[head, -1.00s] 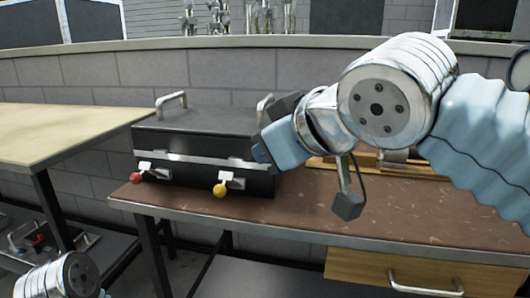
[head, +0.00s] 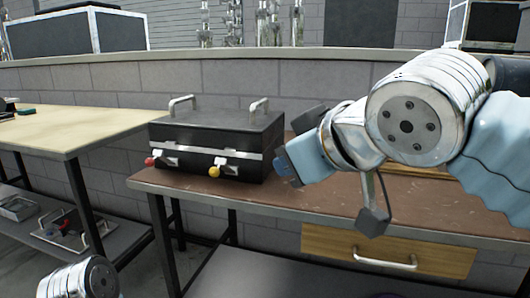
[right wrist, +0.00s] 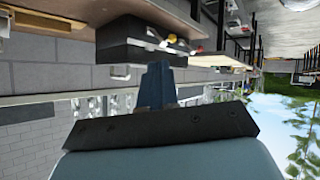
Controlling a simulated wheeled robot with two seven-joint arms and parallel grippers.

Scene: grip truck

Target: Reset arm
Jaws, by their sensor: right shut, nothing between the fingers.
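My right gripper (head: 283,164) is at the end of the right arm, which comes in from the right in the head view. It is shut and empty, held in front of and above the brown worktable (head: 330,203), just right of a black box. Its blue fingers (right wrist: 155,84) show pressed together in the right wrist view. Part of my left arm shows at the bottom left of the head view, but its gripper is out of sight.
The black box (head: 215,132) with two silver handles, a red knob (head: 149,162) and a yellow knob (head: 214,171) stands on the brown table. A light wooden table (head: 75,135) is at left. A drawer (head: 320,243) is under the brown table. A grey brick wall is behind.

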